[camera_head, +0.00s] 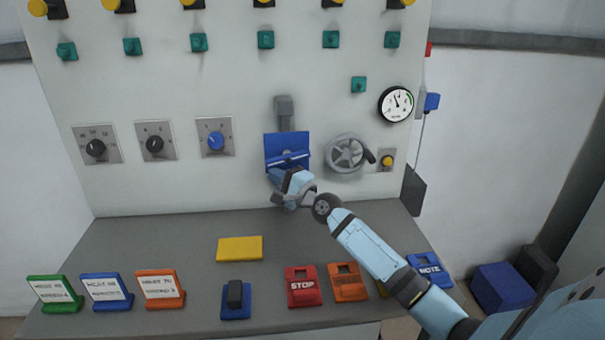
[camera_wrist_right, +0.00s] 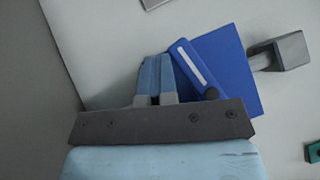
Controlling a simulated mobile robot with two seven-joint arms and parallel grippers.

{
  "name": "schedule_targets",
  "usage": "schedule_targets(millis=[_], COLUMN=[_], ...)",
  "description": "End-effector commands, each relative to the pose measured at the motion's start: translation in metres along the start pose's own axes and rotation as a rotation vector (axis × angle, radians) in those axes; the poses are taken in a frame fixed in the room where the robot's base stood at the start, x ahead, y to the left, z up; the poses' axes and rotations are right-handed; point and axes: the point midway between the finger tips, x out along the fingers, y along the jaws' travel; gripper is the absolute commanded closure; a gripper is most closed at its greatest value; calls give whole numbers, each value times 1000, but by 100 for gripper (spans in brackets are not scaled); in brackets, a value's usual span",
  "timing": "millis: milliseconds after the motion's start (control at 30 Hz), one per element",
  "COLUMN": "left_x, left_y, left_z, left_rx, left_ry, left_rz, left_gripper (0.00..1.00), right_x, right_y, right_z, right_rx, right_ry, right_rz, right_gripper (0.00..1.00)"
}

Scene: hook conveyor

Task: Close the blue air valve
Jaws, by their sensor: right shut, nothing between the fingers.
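The blue air valve appears to be the blue panel (camera_head: 286,146) on the upright wall panel, under a grey block. It also shows in the wrist view (camera_wrist_right: 228,68), with a blue bar bearing a white stripe (camera_wrist_right: 188,66) across its near side. My right gripper (camera_head: 277,187) is just below the blue panel. My left gripper is not in view.
A grey handwheel (camera_head: 346,153), a gauge (camera_head: 396,104) and a yellow button (camera_head: 387,161) are to the right. A blue knob (camera_head: 216,141) is to the left. Below, a grey desk (camera_head: 160,237) carries a yellow block (camera_head: 240,249), a red STOP sign (camera_head: 303,287) and several other signs.

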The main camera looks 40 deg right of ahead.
Motion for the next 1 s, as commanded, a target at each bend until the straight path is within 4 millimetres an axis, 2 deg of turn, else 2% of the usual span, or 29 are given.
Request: schedule_targets(millis=[267,433,567,800,1000], left_x=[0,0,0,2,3], left_y=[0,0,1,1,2], left_z=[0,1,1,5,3], left_rx=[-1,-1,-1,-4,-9], left_ry=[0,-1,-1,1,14], left_rz=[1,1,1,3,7], left_gripper=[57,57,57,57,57], right_x=[0,-10,-33,-86,-120], right_y=[-1,0,1,2,3], right_z=[0,-1,0,0,0], right_rx=[-1,-1,-2,-3,-3], right_ry=[1,1,0,-1,-1], right_rz=[-1,0,3,5,4], right_gripper=[100,100,100,100,100])
